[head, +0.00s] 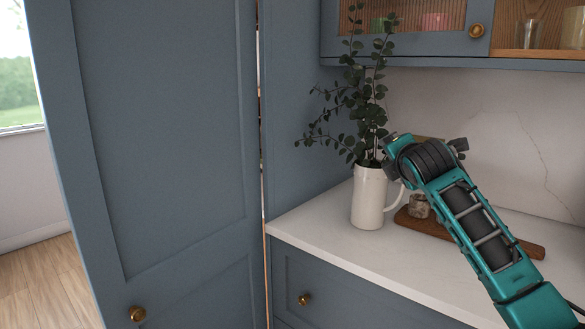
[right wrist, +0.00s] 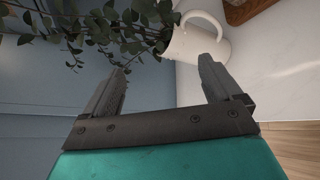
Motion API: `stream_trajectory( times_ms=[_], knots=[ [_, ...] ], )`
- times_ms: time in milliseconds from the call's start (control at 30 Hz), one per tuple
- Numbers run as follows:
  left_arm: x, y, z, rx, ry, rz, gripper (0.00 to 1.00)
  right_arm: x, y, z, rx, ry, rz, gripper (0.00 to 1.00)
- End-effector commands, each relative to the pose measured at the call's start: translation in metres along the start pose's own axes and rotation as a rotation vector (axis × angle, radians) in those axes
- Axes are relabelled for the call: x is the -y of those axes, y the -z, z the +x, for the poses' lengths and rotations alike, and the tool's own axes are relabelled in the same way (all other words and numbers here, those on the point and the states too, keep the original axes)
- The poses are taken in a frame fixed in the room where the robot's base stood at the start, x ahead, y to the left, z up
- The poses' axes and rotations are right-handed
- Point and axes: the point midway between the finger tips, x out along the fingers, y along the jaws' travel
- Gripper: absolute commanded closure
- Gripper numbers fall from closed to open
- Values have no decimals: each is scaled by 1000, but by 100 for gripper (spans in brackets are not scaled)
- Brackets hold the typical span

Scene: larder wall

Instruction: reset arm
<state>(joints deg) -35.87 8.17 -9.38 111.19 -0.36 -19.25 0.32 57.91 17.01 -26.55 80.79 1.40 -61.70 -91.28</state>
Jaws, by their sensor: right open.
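My right arm (head: 470,215), teal and black, reaches in from the lower right over the counter in the head view. Its jaws are hard to make out there. In the right wrist view my right gripper (right wrist: 164,68) is open, with its two grey fingers apart and nothing between them. A white jug (right wrist: 200,44) with leafy stems lies beyond the fingers in that view. My left gripper is in neither view.
The white jug (head: 368,197) stands upright on the pale counter (head: 325,215), holding green stems. A wooden board (head: 522,246) with a small jar (head: 419,206) is beside it. A tall blue door (head: 165,140) fills the left. A wall cupboard (head: 400,46) hangs above.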

Motion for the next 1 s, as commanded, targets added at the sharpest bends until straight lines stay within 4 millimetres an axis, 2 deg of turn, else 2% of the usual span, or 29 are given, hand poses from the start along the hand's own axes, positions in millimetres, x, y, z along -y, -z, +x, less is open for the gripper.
stream_trajectory(
  times_ms=[33,167,267,367,500,667,800,1000],
  knots=[
    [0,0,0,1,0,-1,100,30,28,4,-43,12,73,8],
    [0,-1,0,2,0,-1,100,91,84,3,-127,37,285,8],
    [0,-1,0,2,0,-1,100,138,124,-6,-181,67,455,8],
    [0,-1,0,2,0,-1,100,184,160,-22,-224,108,629,8],
    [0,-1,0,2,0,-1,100,246,202,-54,-264,178,880,8],
    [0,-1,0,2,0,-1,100,311,240,-101,-276,269,1169,8],
    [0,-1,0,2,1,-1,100,361,263,-151,-256,353,1419,8],
    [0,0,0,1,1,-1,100,414,280,-223,-189,453,1736,8]
  ],
)
